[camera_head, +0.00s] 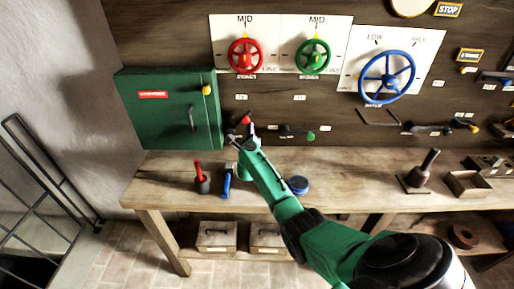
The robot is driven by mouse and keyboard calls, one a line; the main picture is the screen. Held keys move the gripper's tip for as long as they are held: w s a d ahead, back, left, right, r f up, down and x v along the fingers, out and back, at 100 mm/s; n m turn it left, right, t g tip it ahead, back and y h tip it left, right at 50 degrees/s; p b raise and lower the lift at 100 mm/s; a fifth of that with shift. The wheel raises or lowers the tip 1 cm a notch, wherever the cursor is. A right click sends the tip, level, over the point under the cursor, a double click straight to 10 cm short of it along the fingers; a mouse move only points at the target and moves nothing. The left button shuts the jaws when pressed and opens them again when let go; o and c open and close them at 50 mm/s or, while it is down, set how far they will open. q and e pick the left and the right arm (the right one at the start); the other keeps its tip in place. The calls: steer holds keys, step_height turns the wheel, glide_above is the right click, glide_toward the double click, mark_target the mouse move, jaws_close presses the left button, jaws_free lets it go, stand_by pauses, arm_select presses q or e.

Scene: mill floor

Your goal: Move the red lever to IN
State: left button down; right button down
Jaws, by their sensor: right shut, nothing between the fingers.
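The red lever's knob (246,120) shows on the dark wall panel, just right of the green cabinet. The rest of this lever is mostly hidden behind my right gripper. My right gripper (246,132) reaches up from the lower right, with its fingertips at or just below the red knob. Its fingers are shut with nothing between them; I cannot tell whether they touch the lever. Small white labels (241,97) sit above the lever, too small to read. My left gripper is not in view.
A lever with a green knob (311,136) sits to the right. Red (245,41), green and blue handwheels are above. The green cabinet (150,125) stands close at left. The wooden bench (345,185) holds a red-handled tool (199,170), a blue-handled tool (227,185) and a blue round object (298,185).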

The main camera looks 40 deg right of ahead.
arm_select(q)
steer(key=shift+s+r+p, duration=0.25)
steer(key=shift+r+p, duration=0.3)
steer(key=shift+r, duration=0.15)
arm_select(e)
steer(key=shift+w+a+r+n, duration=0.5)
steer(key=shift+w+r+n, duration=0.15)
steer(key=shift+n, duration=0.45)
steer(key=shift+s, duration=0.1)
